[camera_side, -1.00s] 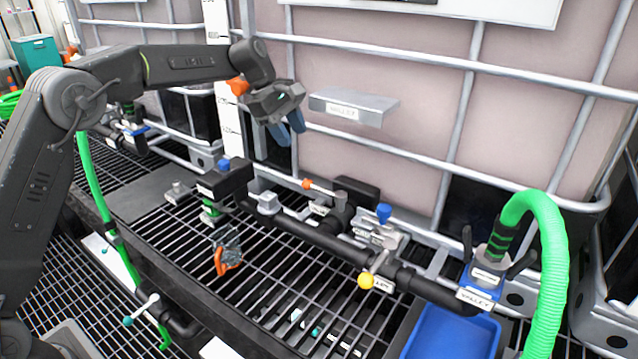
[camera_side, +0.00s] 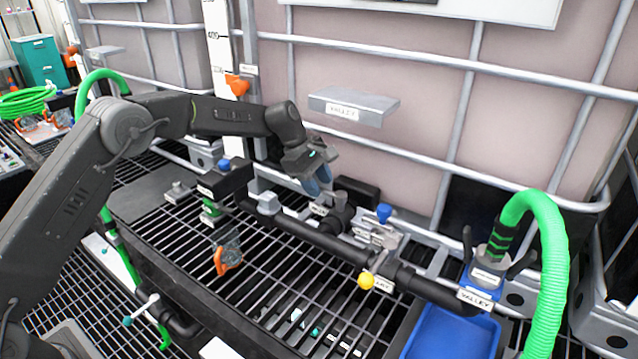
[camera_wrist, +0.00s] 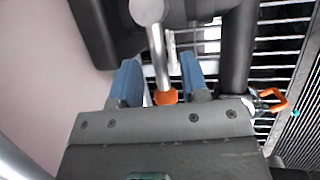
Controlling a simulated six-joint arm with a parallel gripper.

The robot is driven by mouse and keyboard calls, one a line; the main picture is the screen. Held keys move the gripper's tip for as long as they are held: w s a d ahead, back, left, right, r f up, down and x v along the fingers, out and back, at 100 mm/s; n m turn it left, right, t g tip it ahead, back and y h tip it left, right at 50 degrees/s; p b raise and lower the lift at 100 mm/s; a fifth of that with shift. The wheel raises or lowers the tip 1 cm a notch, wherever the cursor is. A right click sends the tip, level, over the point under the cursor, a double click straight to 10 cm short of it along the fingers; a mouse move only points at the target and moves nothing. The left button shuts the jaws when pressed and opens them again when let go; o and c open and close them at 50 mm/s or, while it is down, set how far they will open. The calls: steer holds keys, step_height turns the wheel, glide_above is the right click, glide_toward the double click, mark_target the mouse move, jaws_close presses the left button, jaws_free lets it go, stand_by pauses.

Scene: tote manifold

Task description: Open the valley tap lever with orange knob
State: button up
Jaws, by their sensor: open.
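The tap lever (camera_wrist: 158,55) is a metal rod with an orange knob (camera_wrist: 167,97) at its end, seen in the wrist view. The knob and rod lie between the two blue fingers of my gripper (camera_wrist: 157,75), with gaps on both sides. My gripper is open and holds nothing. In the side view my gripper (camera_side: 318,182) is low over the valve area, its fingers pointing down beside the black valve body (camera_side: 340,212). The orange knob is hidden behind the gripper there.
A black pipe (camera_side: 310,236) runs along the grating. A yellow-knobbed lever (camera_side: 367,280) and a blue-capped valve (camera_side: 384,213) are to the right. A grey shelf labelled VALLEY (camera_side: 352,104) juts out above. A green hose (camera_side: 553,260) ends at a coupling on the right.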

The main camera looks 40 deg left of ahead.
steer(key=shift+d+f, duration=0.1)
steer(key=shift+f, duration=0.15)
steer(key=shift+c, duration=0.5)
jaws_close()
